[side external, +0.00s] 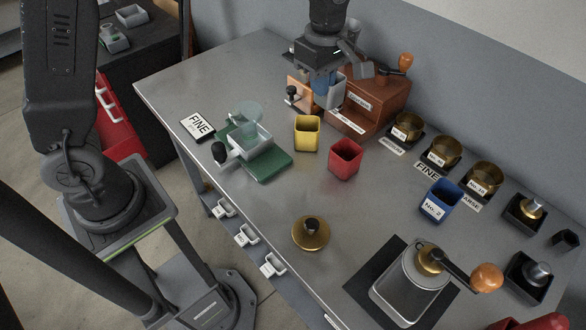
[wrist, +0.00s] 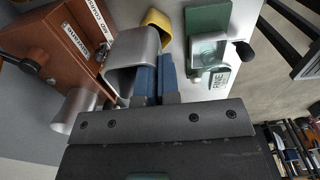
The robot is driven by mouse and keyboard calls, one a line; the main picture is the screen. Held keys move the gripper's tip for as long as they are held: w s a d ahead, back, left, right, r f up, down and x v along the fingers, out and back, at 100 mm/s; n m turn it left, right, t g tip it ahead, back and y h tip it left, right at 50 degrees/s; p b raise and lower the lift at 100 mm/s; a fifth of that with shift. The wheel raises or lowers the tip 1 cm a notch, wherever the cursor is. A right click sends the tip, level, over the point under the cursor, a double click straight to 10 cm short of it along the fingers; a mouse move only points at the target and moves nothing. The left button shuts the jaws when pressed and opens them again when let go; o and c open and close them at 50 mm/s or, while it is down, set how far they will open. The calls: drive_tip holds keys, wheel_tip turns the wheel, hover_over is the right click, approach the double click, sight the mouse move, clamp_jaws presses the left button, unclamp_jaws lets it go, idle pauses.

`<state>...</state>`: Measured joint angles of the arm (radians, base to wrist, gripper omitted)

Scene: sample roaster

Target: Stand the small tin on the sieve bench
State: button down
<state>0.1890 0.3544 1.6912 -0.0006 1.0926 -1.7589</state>
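My gripper (side external: 325,98) is at the back of the table, beside the brown box. Its two blue fingers (wrist: 157,82) are close together, with one wall of a silver open tin (wrist: 128,58) between them. The tin also shows in the side view (side external: 338,92), partly hidden by the fingers. Whether it touches the tabletop is unclear. A row of brass sieve cups in black holders (side external: 445,151) stands along the back right, with labels in front. I cannot tell for certain which surface is the sieve bench.
A yellow tin (side external: 307,134), a red tin (side external: 346,159) and a blue tin (side external: 440,202) stand on the table. A green scale (side external: 262,160) is at left, the brown box (side external: 372,102) behind, a grinder with a wooden knob (side external: 410,280) in front.

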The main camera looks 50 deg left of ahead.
drive_tip(key=s+d+f, duration=0.3)
drive_tip(key=s+f, duration=0.4)
drive_tip(key=s, duration=0.5)
drive_tip(key=shift+s+f, duration=0.1)
drive_tip(key=shift+f, duration=4.6)
drive_tip(key=shift+f, duration=0.1)
drive_tip(key=c, duration=1.4)
unclamp_jaws()
drive_tip(key=shift+o, duration=0.2)
